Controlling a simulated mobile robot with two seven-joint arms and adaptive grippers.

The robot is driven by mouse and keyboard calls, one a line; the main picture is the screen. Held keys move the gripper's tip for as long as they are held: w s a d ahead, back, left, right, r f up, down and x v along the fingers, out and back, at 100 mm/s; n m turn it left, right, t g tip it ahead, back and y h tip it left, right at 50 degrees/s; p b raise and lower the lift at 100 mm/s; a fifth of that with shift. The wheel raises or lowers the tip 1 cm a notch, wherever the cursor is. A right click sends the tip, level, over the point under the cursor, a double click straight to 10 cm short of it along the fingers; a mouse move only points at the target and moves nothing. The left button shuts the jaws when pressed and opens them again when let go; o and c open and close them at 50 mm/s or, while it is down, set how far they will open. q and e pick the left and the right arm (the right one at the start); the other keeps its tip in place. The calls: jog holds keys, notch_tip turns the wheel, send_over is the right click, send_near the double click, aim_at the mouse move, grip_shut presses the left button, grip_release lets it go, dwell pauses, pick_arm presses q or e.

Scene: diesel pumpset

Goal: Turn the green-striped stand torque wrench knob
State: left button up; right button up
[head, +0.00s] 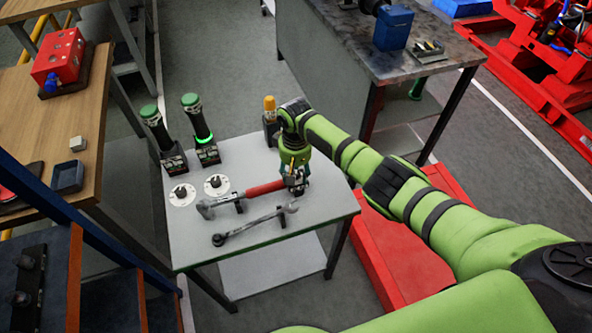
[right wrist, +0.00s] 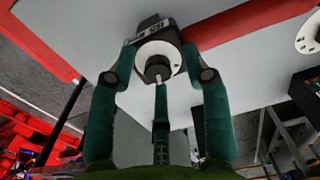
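In the right wrist view a black knob (right wrist: 157,68) with a pale pointer sits on a white dial (right wrist: 175,54) on a dark stand block (right wrist: 153,29). No green stripe shows there. My right gripper (right wrist: 158,52) is open, with one teal finger on each side of the knob; contact is unclear. In the head view my right gripper (head: 297,180) is over the table at the end of a torque wrench's red handle (head: 265,188) and hides this knob. The red handle (right wrist: 255,25) also shows beside the block in the wrist view. My left gripper is not in view.
The grey table (head: 190,238) also holds two white dials with black knobs (head: 181,194) (head: 216,184) and a combination wrench (head: 255,224). Two green-topped devices (head: 160,135) (head: 199,128) and a yellow-topped one (head: 270,118) stand at the back. A red cabinet (head: 408,250) is at right.

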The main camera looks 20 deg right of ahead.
jog(key=shift+r, duration=0.15)
notch_tip(320, 180, up, 12)
dwell(0.5)
jog(key=shift+f, duration=0.2)
